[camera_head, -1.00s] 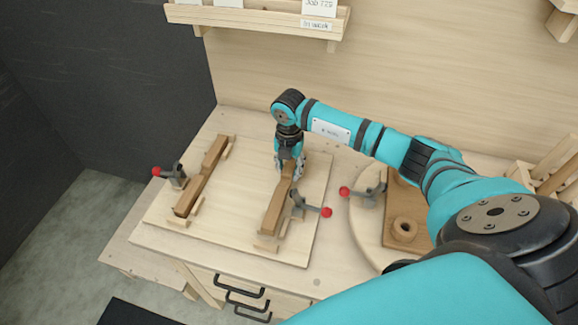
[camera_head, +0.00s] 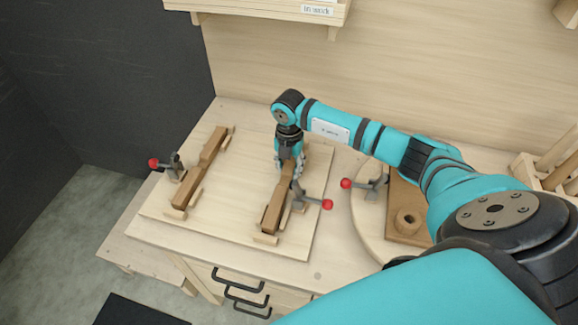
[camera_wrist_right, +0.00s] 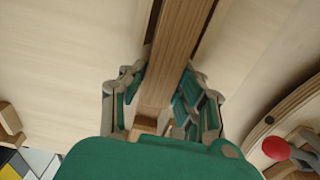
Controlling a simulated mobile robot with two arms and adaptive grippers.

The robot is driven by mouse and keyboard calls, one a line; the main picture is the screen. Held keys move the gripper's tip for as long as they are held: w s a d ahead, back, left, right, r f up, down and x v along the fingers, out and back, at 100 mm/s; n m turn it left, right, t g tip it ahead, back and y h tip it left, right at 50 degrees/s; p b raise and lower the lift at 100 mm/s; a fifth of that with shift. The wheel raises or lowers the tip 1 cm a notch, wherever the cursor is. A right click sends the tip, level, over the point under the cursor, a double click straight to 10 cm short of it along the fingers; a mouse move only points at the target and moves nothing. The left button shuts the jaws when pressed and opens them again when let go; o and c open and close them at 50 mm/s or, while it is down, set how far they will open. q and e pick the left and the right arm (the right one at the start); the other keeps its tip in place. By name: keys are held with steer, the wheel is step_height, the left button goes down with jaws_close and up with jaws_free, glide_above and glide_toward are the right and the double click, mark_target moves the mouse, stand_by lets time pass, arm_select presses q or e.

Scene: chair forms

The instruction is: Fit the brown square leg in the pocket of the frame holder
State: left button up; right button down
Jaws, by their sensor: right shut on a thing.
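My right gripper (camera_head: 289,168) points down over the right side of the pale board and is shut on a brown square leg (camera_head: 274,208). In the right wrist view the leg (camera_wrist_right: 180,45) runs between the two fingers (camera_wrist_right: 160,100). The leg lies lengthwise along the right-hand frame holder (camera_head: 265,239), with its near end by the holder's front block. I cannot tell whether it is fully seated in the pocket, as the gripper hides its far part. A second brown leg (camera_head: 190,183) lies in the left-hand holder. My left gripper is not in view.
A toggle clamp with a red knob (camera_head: 327,204) stands just right of the held leg. Another clamp, knob (camera_head: 153,163), stands by the left leg. The board's middle (camera_head: 232,190) is clear.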

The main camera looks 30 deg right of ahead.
steer(key=shift+f, duration=0.2)
stand_by(0.3)
steer(key=c, duration=0.9)
jaws_free()
step_height(320, 180, up, 12)
